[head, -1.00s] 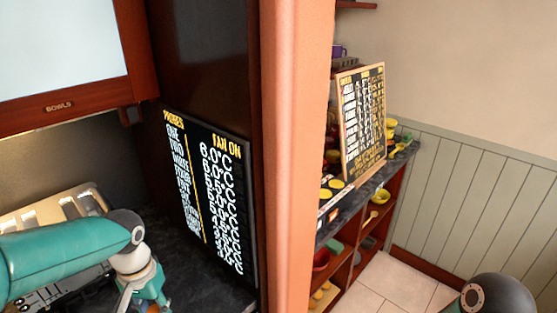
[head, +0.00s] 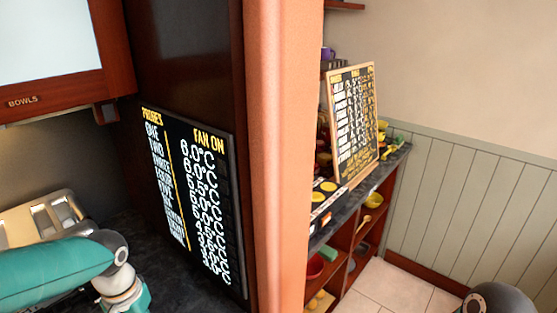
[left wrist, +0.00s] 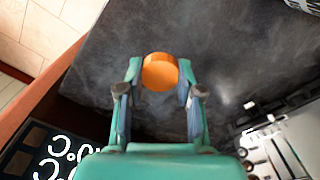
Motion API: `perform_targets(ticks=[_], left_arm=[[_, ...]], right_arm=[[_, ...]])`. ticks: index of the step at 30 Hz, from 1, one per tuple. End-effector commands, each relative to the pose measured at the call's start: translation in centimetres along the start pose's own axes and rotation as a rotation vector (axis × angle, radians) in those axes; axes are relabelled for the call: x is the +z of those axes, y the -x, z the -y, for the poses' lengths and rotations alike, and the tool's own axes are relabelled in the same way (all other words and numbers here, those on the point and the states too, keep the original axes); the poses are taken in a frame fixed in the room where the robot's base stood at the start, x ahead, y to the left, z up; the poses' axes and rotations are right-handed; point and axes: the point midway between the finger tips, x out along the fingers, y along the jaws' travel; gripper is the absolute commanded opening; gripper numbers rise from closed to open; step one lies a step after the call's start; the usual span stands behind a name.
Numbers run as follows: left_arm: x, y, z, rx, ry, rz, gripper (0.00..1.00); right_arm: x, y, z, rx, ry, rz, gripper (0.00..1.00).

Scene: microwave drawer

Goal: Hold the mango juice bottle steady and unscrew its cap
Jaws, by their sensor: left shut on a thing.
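In the left wrist view, my left gripper (left wrist: 159,78) is shut on a round orange cap (left wrist: 160,70), held between its two fingertips over the dark stone counter (left wrist: 245,50). I cannot tell whether a bottle is under the cap; no bottle body shows in either view. In the head view, my left arm comes in at the lower left, and its gripper is below the frame. Only a dark, rounded part of my right arm shows at the bottom right; my right gripper is not in view.
A black temperature board (head: 190,190) leans by the orange-brown post (head: 283,150). A cream and metal appliance (head: 45,215) stands at the left, under a cabinet marked BOWLS (head: 50,60). A shelf unit (head: 350,235) with bowls is beyond the post.

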Motion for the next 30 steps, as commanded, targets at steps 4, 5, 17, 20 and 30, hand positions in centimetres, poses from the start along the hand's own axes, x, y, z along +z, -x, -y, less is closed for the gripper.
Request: perform_targets(ticks=[4,5,17,20,30], left_arm=[[0.0,-2.0,0.0,0.0,0.001,0.0,0.0],[0.0,-2.1,0.0,0.0,0.001,0.0,0.0],[0.0,-2.4,0.1,0.0,0.002,-0.001,0.0],[0.0,-2.4,0.1,0.0,0.002,-0.001,0.5],[0.0,-2.4,0.1,0.0,0.002,-0.001,0.65]], right_arm=[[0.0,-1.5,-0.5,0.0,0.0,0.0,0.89],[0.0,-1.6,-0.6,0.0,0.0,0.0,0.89],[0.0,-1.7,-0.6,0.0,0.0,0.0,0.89],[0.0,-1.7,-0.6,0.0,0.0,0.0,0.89],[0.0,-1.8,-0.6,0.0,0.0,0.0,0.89]])
